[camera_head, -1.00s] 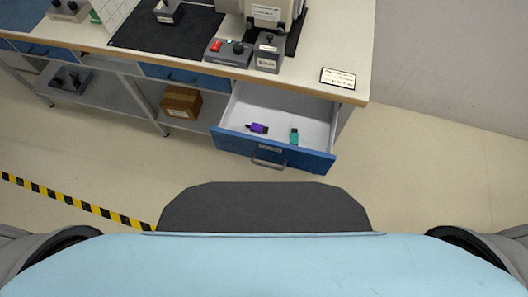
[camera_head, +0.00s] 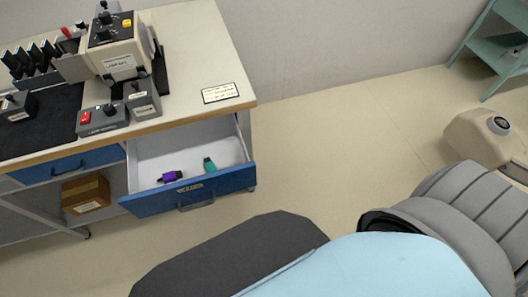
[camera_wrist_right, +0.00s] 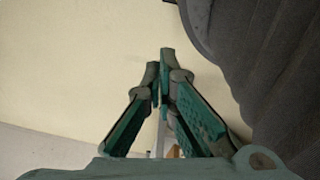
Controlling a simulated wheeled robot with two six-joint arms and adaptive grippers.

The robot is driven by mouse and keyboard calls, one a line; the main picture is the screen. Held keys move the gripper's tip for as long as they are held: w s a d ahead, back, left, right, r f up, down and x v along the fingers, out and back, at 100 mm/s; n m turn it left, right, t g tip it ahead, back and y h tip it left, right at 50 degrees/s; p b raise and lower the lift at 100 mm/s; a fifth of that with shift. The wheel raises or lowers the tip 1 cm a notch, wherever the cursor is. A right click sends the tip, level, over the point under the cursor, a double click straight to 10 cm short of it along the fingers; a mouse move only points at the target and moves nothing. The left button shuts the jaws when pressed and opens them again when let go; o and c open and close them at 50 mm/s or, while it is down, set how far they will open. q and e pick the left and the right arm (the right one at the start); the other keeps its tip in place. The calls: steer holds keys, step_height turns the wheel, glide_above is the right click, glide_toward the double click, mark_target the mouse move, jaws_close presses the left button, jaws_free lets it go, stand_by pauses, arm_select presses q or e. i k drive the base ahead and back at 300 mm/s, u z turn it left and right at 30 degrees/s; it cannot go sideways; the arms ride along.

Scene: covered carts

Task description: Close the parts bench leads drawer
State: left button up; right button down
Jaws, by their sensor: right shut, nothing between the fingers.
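The leads drawer (camera_head: 190,194) has a blue front with a grey handle (camera_head: 196,204) and is pulled out from under the right end of the parts bench (camera_head: 208,59). A purple item (camera_head: 172,177) and a teal item (camera_head: 209,165) lie inside on its pale floor. My right gripper (camera_wrist_right: 160,72) shows in the right wrist view with its green fingers together and nothing between them. My left gripper is outside both views.
A cardboard box (camera_head: 86,193) sits on the shelf left of the drawer. A machine (camera_head: 118,55) and control boxes stand on the bench, with a label card (camera_head: 221,93) near its edge. A green rack (camera_head: 497,45) stands at the far right.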

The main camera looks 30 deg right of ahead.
mark_target(184, 148)
steer(key=z, duration=0.45)
steer(key=k, duration=1.05)
steer(key=u, duration=0.15)
steer(key=i, duration=0.65)
steer(key=u, duration=0.45)
